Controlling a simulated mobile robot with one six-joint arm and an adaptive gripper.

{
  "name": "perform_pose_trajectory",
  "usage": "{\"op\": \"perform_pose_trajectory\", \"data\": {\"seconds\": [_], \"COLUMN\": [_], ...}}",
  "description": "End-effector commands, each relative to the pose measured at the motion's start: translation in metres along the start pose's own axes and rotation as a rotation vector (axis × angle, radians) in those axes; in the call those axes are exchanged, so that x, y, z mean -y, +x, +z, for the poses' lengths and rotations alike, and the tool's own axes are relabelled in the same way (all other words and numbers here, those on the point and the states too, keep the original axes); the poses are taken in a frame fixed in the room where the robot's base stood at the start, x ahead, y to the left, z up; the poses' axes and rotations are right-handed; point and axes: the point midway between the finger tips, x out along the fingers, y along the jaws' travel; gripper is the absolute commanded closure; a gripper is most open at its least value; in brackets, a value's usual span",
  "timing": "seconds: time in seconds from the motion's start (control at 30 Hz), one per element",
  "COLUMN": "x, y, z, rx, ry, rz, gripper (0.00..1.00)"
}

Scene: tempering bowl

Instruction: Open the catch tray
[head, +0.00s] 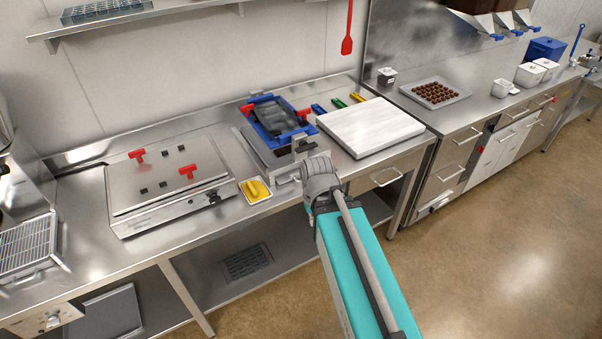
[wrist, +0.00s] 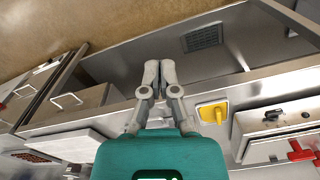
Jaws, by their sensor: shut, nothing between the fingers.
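A steel unit (head: 257,151) stands on the counter, with a blue frame (head: 262,128) holding a dark mould on top. I cannot clearly make out the catch tray; the low front of this unit is partly hidden behind my arm's end. My gripper (wrist: 158,72) is shut and empty in the wrist view, its grey fingertips together above the counter's front edge. In the head view my arm's end is just in front of the unit. I cannot tell whether the fingers touch anything.
A yellow scraper in a small white dish (head: 245,193) lies left of my arm. A steel machine with red handles (head: 160,206) stands further left. A white board (head: 395,121) lies right of the unit. Below the counter is an open shelf with a dark grille (head: 247,261).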

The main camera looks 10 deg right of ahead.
Motion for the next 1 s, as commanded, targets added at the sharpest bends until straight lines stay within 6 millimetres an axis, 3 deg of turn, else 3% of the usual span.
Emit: {"op": "perform_pose_trajectory", "data": {"seconds": [0.33, 0.47, 0.57, 0.67, 0.9, 1.0], "x": [0.0, -0.001, -0.008, -0.014, -0.037, -0.048], "y": [0.0, 0.005, 0.013, 0.024, 0.043, 0.044], "z": [-0.001, -0.014, -0.04, -0.08, -0.196, -0.231], "rx": [-0.001, -0.022, -0.069, -0.148, -0.409, -0.5], "ry": [-0.001, -0.016, -0.044, -0.095, -0.237, -0.279], "rz": [0.0, -0.012, -0.034, -0.065, -0.111, -0.108], "gripper": [1.0, 1.0, 1.0, 1.0, 1.0, 1.0]}}
